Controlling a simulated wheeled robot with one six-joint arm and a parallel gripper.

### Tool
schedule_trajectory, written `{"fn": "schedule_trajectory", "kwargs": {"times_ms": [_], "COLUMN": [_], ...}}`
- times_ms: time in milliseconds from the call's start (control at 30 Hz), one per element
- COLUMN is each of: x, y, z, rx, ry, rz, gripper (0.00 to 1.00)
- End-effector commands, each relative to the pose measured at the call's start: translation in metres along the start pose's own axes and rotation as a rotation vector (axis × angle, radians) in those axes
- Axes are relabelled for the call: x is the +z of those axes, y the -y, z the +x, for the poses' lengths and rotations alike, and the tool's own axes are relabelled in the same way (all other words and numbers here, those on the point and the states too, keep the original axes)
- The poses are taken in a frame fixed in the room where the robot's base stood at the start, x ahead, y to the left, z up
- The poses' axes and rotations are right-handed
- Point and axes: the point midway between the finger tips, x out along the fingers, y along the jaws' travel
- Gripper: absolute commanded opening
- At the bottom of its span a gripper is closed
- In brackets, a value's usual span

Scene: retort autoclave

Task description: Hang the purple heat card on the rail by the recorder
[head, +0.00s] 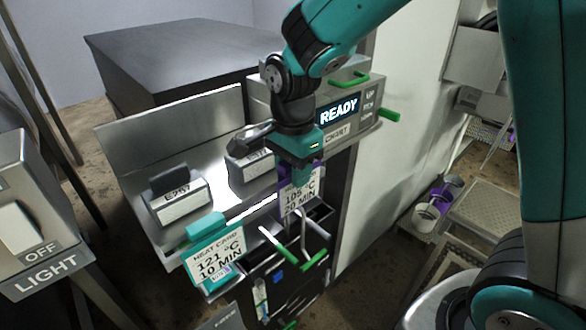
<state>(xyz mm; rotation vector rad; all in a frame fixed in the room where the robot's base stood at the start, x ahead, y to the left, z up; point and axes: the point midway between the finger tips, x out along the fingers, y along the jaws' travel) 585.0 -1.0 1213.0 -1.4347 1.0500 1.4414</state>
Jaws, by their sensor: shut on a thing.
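The purple heat card (299,200) hangs below my gripper (300,172), which is shut on its purple top edge. Its white face shows "105 °C" and a "MIN" line that is partly hard to read. The card is upright, in front of a dark opening under the grey unit (283,103) with a lit "READY" display (339,111) and a "CHART" label (337,134). I cannot tell for sure which part is the recorder, and no rail by it shows clearly. My gripper and arm hide part of this unit. I cannot tell whether the card touches anything behind it.
A teal heat card (216,260) reading "121 °C 10 MIN" is at the front left. A tag block marked "E257" (180,205) stands on the metal shelf. Green-ended handles (314,260) stick out below the purple card. A "LIGHT" switch box (40,225) is far left.

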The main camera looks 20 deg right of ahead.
Motion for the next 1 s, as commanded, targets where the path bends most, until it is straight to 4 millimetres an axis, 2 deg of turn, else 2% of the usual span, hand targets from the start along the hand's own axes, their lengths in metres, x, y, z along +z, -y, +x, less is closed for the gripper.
{"fn": "schedule_trajectory", "kwargs": {"times_ms": [467,1000], "x": [0.0,0.0], "y": [0.0,0.0], "z": [0.001,0.011], "rx": [0.0,0.0], "ry": [0.0,0.0], "rz": [0.0,0.0], "gripper": [0.1,0.1]}}
